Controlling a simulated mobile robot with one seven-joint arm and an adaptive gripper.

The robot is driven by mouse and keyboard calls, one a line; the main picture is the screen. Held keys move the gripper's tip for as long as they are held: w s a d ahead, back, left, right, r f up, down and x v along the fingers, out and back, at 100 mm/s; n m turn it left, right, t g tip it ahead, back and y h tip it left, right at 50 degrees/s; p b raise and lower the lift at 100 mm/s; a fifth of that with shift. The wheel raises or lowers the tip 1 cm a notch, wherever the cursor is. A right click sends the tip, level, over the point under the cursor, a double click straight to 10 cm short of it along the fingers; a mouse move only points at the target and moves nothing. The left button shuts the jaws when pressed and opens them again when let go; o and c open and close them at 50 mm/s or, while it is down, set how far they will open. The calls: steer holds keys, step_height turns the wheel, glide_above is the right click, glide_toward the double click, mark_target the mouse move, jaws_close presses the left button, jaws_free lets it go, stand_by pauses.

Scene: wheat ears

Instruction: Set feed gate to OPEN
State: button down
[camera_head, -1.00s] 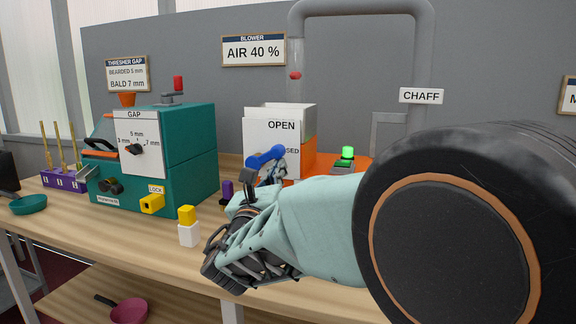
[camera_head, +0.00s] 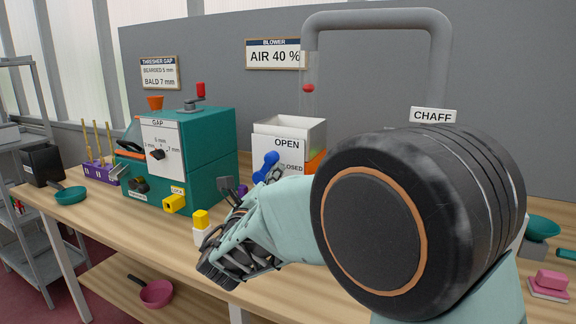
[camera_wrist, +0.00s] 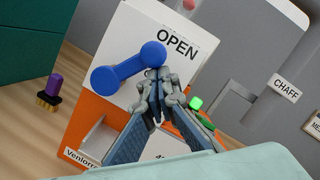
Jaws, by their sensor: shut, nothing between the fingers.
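The feed gate is a white-fronted box (camera_head: 290,131) with OPEN printed above CLOSED. A blue lever with two round ends (camera_head: 264,167) sits on its front, at the left side, tilted with its upper end to the right. In the wrist view the blue lever (camera_wrist: 129,69) lies left of the word OPEN, one round end near the lettering. My gripper (camera_wrist: 158,78) is shut and empty, its fingertips right beside the lever's nearer round end. Whether they touch it, I cannot tell. In the head view my arm hides part of the box's lower front.
A teal thresher (camera_head: 205,160) with a yellow LOCK piece (camera_head: 174,203) stands left of the gate. A green-lit button (camera_wrist: 196,103) is right of my fingers.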

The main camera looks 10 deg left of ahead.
mark_target(265, 158)
steer(key=r+n+p, duration=0.1)
steer(key=p, duration=0.1)
steer(key=a+r+n+p, duration=0.1)
steer(key=n+p, duration=0.1)
steer(key=p, duration=0.1)
steer(key=shift+w+a+r+g+y, duration=0.1)
steer(key=shift+w+r+g+y, duration=0.1)
steer(key=shift+g+y, duration=0.15)
steer(key=n+p, duration=0.1)
steer(key=a+n+p, duration=0.1)
steer(key=shift+w+r+y+p, duration=0.15)
steer(key=shift+r+y+p, duration=0.1)
steer(key=shift+p, duration=0.1)
steer(key=shift+w+a+n+p, duration=0.15)
steer(key=shift+a+n+p, duration=0.2)
steer(key=shift+p, duration=0.25)
steer(key=shift+a, duration=0.1)
